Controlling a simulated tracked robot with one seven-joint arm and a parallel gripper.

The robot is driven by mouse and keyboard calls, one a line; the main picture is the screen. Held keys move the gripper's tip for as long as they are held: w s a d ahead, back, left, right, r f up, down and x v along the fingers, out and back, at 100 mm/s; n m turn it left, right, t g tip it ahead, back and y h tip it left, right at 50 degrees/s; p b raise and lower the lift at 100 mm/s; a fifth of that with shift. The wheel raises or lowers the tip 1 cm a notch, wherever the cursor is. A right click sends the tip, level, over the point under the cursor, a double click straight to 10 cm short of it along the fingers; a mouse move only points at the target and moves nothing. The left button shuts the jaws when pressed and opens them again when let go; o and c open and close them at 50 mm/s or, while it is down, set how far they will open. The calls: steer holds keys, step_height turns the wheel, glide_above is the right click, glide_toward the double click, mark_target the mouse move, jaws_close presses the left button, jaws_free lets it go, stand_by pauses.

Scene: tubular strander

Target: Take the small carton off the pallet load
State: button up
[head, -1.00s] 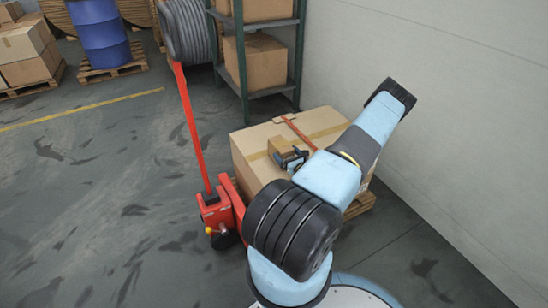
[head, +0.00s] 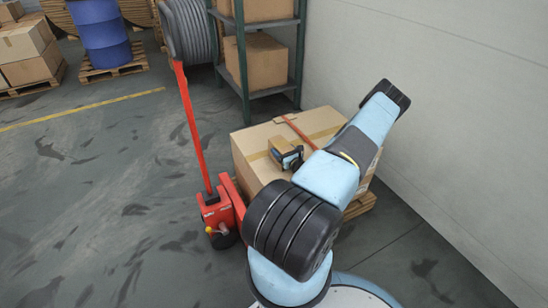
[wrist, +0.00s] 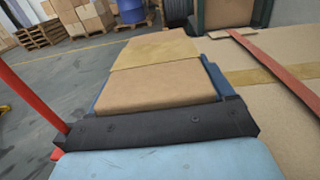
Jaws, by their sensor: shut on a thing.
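The small carton (head: 282,148) is brown with a tan tape band and sits at the top of the large carton (head: 247,155) of the pallet load. My gripper (head: 290,160) is at the carton's near side, and my arm hides part of it. In the wrist view the small carton (wrist: 160,80) fills the space between the two blue fingers, and my gripper (wrist: 158,90) is shut on it. I cannot tell whether the carton's underside still touches the large carton.
An orange-red strap (head: 300,131) lies across the large carton, to the right of the small one. A red pallet jack (head: 215,212) with a tall handle stands at the left. A shelf rack (head: 243,75) is behind, and a pale wall (head: 430,90) is at the right. Floor at left is open.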

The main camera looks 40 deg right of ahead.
steer(key=c, duration=0.4)
steer(key=shift+r, duration=0.1)
